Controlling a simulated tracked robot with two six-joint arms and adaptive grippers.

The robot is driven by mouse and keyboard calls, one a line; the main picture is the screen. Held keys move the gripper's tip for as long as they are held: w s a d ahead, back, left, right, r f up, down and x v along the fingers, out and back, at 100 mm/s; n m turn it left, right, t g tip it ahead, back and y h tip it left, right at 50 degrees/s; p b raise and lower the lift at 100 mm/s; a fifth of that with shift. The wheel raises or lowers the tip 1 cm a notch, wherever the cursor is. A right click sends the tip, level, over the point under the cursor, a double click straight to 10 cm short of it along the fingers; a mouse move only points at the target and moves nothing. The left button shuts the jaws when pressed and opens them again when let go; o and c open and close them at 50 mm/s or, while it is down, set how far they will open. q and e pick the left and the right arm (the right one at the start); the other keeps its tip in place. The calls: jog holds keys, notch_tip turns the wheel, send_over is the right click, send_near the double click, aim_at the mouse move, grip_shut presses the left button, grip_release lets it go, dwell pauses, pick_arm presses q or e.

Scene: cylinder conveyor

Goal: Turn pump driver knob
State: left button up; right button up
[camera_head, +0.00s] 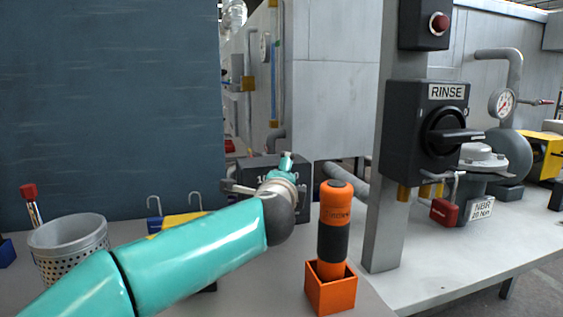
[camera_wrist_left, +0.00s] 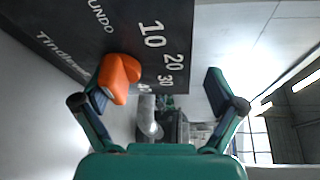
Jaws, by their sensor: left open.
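A dark box with white scale numbers (camera_head: 248,164) stands behind the end of my left arm in the head view. Its numbered face (camera_wrist_left: 170,18) fills the upper left of the left wrist view. An orange knob (camera_wrist_left: 121,72) sticks out from that face beside the numbers. My left gripper (camera_wrist_left: 157,88) is open, its fingers spread wide. The knob appears close to the left finger in the wrist view, overlapping it; I cannot tell whether they touch. In the head view the knob is hidden. My right gripper is not in view.
An orange and black tool (camera_head: 334,230) stands in an orange holder (camera_head: 331,293) right of my arm. A perforated metal cup (camera_head: 68,235) is at left. A grey post (camera_head: 388,210) carries the RINSE switch box (camera_head: 398,125). A red padlock (camera_head: 446,211) hangs below it.

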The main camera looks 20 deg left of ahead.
pick_arm(q)
jog(key=shift+o, duration=0.5)
jog(key=shift+t, duration=0.3)
jog(key=r, duration=0.4)
jog(key=shift+s+a+r, duration=0.15)
jog(key=shift+s+r, duration=0.1)
jog(key=shift+r, duration=0.7)
jog(key=f, duration=0.3)
jog(key=shift+s+d+f+g, duration=0.25)
jog(key=shift+d+f+g, duration=0.1)
jog(key=shift+g, duration=0.05)
jog(key=shift+s+r, duration=0.25)
jog(key=shift+s, duration=0.05)
jog(key=shift+c, duration=0.8)
jog(key=shift+s+r, duration=0.15)
jog(key=shift+s, duration=0.6)
jog(key=shift+s+d+b, duration=0.15)
jog(key=shift+s+b, duration=0.05)
jog(key=shift+b, duration=0.1)
jog(key=shift+b+v, duration=0.3)
jog(key=shift+v, duration=0.7)
jog(key=c, duration=0.5)
jog(key=shift+o, duration=0.2)
jog(key=f+b+v, duration=0.2)
jog(key=b+v, duration=0.2)
jog(key=v, duration=1.2)
